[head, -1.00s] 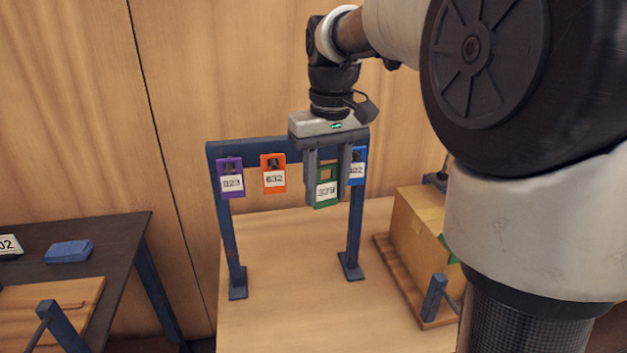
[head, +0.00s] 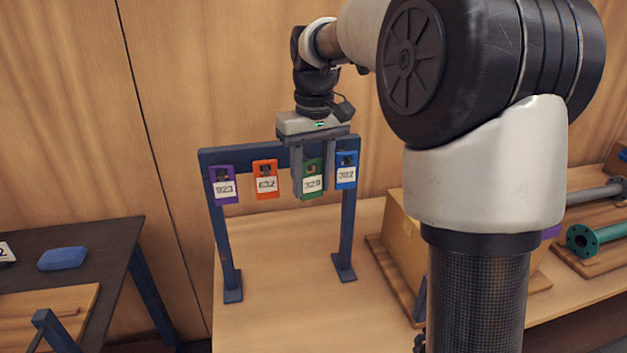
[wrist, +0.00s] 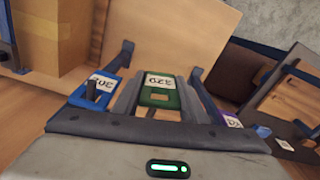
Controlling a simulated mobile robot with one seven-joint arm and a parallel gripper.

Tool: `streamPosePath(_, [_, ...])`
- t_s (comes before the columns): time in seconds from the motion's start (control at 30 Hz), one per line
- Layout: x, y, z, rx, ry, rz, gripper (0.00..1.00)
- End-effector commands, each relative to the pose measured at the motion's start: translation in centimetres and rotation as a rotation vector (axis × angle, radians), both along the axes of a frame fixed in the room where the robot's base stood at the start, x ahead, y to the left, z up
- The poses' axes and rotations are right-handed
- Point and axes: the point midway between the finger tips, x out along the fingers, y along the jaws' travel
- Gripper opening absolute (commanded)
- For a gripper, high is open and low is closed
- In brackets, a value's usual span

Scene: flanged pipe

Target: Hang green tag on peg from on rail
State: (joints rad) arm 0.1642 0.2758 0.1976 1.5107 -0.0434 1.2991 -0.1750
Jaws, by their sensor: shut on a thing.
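The green tag (head: 313,187) has a white number label and is held between the fingers of my gripper (head: 314,192), in front of the blue rail (head: 245,157). It lines up roughly with the tags beside it, and I cannot tell whether a peg is through its hole. In the wrist view my gripper (wrist: 162,84) is shut on the green tag (wrist: 160,104), and light wood shows through its hole. The blue tag (head: 346,176) hangs close to its right, the orange tag (head: 265,188) and purple tag (head: 223,193) to its left.
A cardboard box (head: 398,230) stands on a wooden board right of the rail stand. A dark table (head: 110,250) at left holds a blue block (head: 63,259). Green flanged pipe (head: 580,240) lies far right. The bench under the rail is clear.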

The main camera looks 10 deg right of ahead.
Motion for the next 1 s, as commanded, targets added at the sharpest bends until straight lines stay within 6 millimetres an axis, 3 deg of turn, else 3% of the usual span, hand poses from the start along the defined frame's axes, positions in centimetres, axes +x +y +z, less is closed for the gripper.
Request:
streamPosePath(0.6, [3.1,0.0,-0.1,0.0,-0.001,0.001,0.17])
streamPosePath(1.0, [4.0,0.0,-0.5,0.0,0.0,0.0,0.17])
